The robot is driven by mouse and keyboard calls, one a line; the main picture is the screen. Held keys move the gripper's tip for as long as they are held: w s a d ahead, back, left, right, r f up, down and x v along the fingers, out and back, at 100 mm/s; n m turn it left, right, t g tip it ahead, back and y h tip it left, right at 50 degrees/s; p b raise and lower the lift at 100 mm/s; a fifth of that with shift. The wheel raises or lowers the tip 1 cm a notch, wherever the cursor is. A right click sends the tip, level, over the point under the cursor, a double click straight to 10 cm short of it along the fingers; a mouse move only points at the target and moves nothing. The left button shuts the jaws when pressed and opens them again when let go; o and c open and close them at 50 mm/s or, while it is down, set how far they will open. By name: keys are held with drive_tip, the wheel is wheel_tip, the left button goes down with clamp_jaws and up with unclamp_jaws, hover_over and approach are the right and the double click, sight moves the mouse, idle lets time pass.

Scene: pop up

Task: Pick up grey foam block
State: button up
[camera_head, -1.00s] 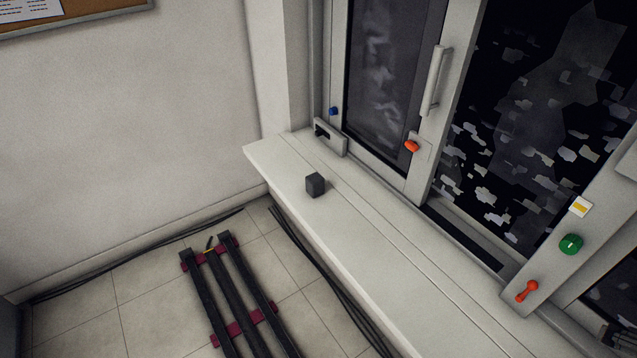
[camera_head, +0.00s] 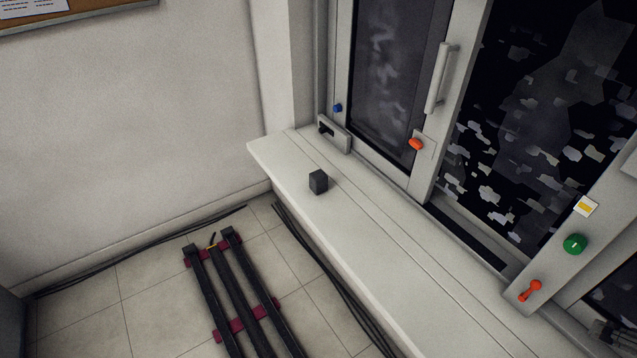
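The grey foam block (camera_head: 318,182) is a small dark grey cube. It sits on the pale window ledge (camera_head: 345,232), toward its far left end, with nothing touching it. A dark grey mechanical part (camera_head: 615,338) shows at the lower right edge, cut off by the frame. It looks like the end of my arm with my gripper, far to the right of the block. Its fingers cannot be made out, so whether it is open or shut does not show.
A window with a handle (camera_head: 436,80) rises behind the ledge. A grey latch (camera_head: 334,134), an orange knob (camera_head: 416,144), a green knob (camera_head: 574,244) and a red lever (camera_head: 530,291) are on its frame. Dark rails (camera_head: 225,290) lie on the floor. The ledge around the block is clear.

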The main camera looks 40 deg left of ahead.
drive_tip(key=w+a+r+n+g+y+b, duration=0.1)
drive_tip(key=w+a+r+n+b, duration=0.15)
drive_tip(key=w+a, duration=0.75)
drive_tip(key=w+a+r+n+g+y+b, duration=0.1)
drive_tip(key=w+a+r+n+y, duration=0.15)
drive_tip(key=w+a, duration=0.7)
drive_tip(key=n+g+b, duration=0.4)
drive_tip(key=n+b, duration=0.2)
drive_tip(key=n, duration=0.4)
hover_over(318, 176)
drive_tip(key=d, duration=0.3)
wheel_tip(318, 176, down, 25)
drive_tip(key=shift+y, duration=0.45)
drive_tip(key=x, duration=0.2)
drive_tip(key=b+x, duration=0.1)
drive_tip(key=x, duration=0.5)
drive_tip(key=shift+s+d+f, duration=0.15)
drive_tip(key=shift+s+f, duration=0.1)
drive_tip(key=shift+s, duration=0.15)
drive_tip(key=shift+w+b+x, duration=0.2)
drive_tip(key=shift+b+x, duration=1.15)
drive_tip(key=shift+x, duration=1.3)
drive_tip(key=shift+d, duration=0.15)
drive_tip(key=c, duration=0.9)
